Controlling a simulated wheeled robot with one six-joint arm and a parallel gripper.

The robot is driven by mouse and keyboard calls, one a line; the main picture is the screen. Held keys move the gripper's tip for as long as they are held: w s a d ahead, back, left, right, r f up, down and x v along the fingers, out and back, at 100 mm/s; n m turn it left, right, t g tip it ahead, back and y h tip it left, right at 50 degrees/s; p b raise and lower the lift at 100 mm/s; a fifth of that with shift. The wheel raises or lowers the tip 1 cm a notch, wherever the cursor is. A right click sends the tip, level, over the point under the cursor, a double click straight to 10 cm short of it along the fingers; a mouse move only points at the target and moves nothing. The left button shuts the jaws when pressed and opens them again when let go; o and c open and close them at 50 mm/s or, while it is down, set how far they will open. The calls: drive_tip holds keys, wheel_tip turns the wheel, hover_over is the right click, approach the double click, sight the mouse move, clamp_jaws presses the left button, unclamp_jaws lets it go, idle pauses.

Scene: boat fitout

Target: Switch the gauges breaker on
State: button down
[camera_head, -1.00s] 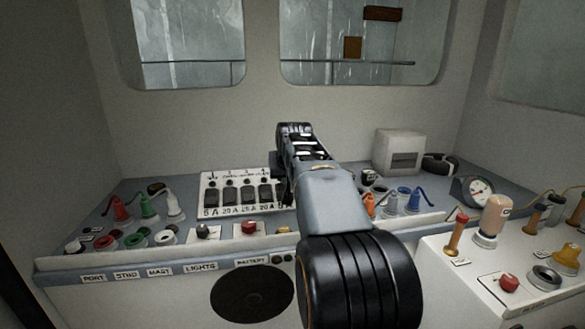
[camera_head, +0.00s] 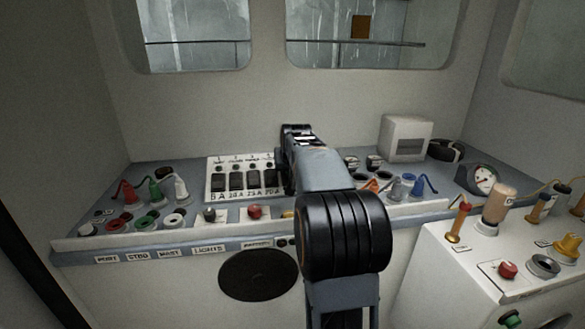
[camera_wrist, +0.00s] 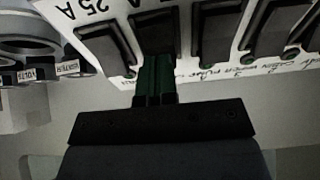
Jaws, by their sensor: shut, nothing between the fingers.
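The breaker panel (camera_head: 210,176) is a white plate with a row of black rocker switches on the console, left of my arm in the head view. My arm covers its right end. Amp ratings are printed below the switches; I cannot read which one is the gauges breaker. In the wrist view the panel (camera_wrist: 105,40) fills the top, with a green dot by several switches. My gripper (camera_wrist: 157,62) is shut and empty, its dark green fingertips at the lower end of one black switch (camera_wrist: 155,28). I cannot tell whether they touch it or whether it is on.
Red, green and white capped plugs (camera_head: 155,191) stand left of the panel. A red knob (camera_head: 255,211) is on the front ledge. Orange and blue plugs (camera_head: 395,187), a white box (camera_head: 404,138) and a round gauge (camera_head: 483,178) are to the right. Round sockets (camera_wrist: 28,45) lie beside the panel.

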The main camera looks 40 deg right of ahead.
drive_tip(key=shift+w+a+r+p, duration=0.1)
drive_tip(key=shift+w+r+p, duration=0.15)
drive_tip(key=shift+p, duration=0.8)
drive_tip(key=shift+w+f+g+y+p, duration=0.1)
drive_tip(key=shift+w+g+y+p, duration=0.15)
drive_tip(key=shift+g+p, duration=0.3)
drive_tip(key=shift+w+d+f+p, duration=0.1)
drive_tip(key=shift+d+f+p, duration=0.05)
drive_tip(key=shift+d+p, duration=0.2)
drive_tip(key=shift+w+d+f+b, duration=0.2)
drive_tip(key=shift+w+f+b, duration=0.05)
drive_tip(key=shift+b, duration=0.05)
drive_tip(key=shift+d, duration=0.1)
drive_tip(key=shift+f, duration=0.1)
